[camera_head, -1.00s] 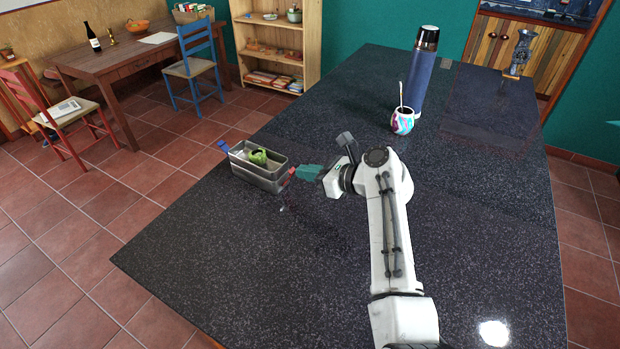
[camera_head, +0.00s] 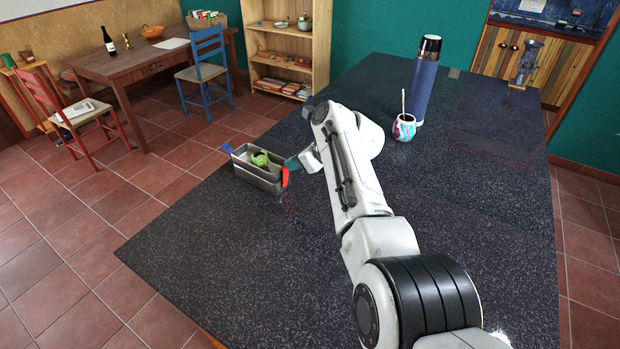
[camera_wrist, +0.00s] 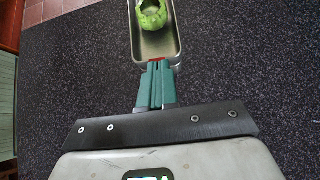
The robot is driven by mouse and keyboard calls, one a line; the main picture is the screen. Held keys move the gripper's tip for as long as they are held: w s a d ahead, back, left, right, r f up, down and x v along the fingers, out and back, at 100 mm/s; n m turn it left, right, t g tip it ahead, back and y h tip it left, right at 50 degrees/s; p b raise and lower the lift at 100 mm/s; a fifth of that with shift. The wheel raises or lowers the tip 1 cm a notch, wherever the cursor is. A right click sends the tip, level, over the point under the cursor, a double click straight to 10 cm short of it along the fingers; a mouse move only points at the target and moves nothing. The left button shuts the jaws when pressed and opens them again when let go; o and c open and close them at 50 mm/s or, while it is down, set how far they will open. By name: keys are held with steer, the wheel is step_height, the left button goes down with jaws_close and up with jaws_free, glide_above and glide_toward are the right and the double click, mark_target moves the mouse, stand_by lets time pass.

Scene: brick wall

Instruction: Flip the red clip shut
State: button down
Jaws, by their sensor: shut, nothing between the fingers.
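A metal lunch box (camera_head: 258,180) without a lid stands on the dark speckled table, with a green item (camera_head: 261,159) inside. The red clip (camera_head: 285,177) is at its right end and looks roughly upright along the end wall; I cannot tell whether it is latched. The blue clip (camera_head: 227,149) at the left end tilts outward. My gripper (camera_head: 290,162) is shut and empty, its teal fingers close to the red clip. In the wrist view the fingertips (camera_wrist: 157,66) point at the box's near end, where a strip of the red clip (camera_wrist: 157,59) shows; contact is unclear.
A patterned cup (camera_head: 404,128) with a straw and a tall blue flask (camera_head: 424,82) stand at the back right of the table. The table is clear in front of the box. The table's left edge runs close behind the box.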

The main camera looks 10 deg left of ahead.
steer(key=shift+w+a, duration=0.2)
steer(key=shift+a, duration=0.15)
stand_by(0.4)
steer(key=shift+r, duration=0.2)
steer(key=shift+d+r+p, duration=0.1)
steer(key=shift+r+p, duration=0.6)
steer(key=shift+p, duration=0.1)
